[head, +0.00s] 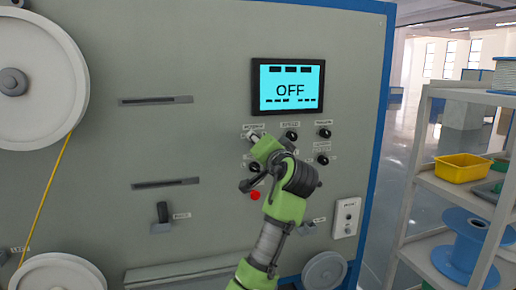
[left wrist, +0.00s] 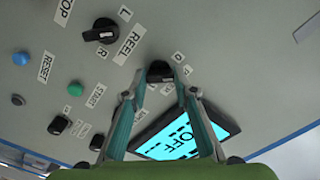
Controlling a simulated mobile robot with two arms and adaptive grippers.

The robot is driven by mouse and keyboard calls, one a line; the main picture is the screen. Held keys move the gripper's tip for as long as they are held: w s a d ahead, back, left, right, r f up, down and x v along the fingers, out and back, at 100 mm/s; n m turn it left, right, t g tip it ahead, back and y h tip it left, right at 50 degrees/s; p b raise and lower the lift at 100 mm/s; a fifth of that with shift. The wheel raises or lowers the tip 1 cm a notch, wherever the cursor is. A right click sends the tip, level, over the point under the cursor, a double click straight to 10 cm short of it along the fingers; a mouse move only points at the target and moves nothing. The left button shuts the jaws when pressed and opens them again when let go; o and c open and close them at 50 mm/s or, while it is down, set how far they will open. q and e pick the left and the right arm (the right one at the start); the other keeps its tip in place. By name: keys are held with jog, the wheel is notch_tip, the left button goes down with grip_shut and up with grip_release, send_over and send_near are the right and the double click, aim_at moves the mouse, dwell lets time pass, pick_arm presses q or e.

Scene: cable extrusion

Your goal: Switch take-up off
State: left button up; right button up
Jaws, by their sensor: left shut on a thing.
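The grey machine panel (head: 225,70) fills the head view, with a lit screen (head: 290,88) reading OFF. The screen also shows in the left wrist view (left wrist: 185,140). My left gripper (head: 257,142) is at the panel just below the screen's left side. In the left wrist view its fingers (left wrist: 160,84) are shut on a small black knob (left wrist: 160,70), one on each side. The knob's label is too small to read, and my gripper largely covers the knob in the head view. My right gripper is not in view.
Other black knobs (head: 323,133) sit close by on the right, and a red button (head: 255,196) is below. In the left wrist view a REEL knob (left wrist: 100,31) is near. A shelf with a yellow bin (head: 462,167) and blue spool (head: 462,245) stands at right.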

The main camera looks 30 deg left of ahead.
pick_arm(q)
jog(key=shift+f, duration=0.1)
dwell(0.5)
jog(key=o, duration=1.1)
jog(key=v, duration=1.2)
